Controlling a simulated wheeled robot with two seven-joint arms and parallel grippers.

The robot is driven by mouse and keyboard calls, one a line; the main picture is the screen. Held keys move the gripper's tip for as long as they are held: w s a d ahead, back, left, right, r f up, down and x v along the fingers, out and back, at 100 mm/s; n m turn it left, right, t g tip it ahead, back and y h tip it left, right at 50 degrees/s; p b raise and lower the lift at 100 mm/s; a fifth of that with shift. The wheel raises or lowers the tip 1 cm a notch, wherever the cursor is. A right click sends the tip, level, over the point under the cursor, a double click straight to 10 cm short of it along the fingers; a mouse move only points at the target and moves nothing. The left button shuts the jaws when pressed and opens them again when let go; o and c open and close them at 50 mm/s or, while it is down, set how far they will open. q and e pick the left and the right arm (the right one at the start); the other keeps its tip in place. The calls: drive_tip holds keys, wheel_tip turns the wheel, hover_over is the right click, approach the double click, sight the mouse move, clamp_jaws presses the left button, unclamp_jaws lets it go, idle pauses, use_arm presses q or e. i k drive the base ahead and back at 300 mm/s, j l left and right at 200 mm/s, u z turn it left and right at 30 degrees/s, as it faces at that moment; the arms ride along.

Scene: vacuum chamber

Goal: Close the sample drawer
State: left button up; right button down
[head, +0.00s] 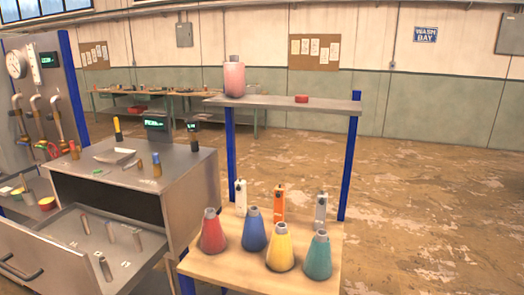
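The sample drawer (72,230) is pulled out of the grey metal cabinet (185,192) at the lower left of the head view. Its front panel faces the lower left and has a dark bar handle (20,271). Several small grey metal cylinders (105,268) stand inside on its floor, with small white labels beside them. The cabinet opening behind the drawer is dark. The lower left part of the drawer is cut off by the picture edge. Neither of my grippers is in view.
A wooden table (200,268) with several coloured flasks and a raised shelf (285,104) stands close to the right of the drawer. A gauge panel (40,95) stands at the left. The floor (430,210) at the right is clear.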

sight(72, 233)
drive_tip(key=u, duration=1.6)
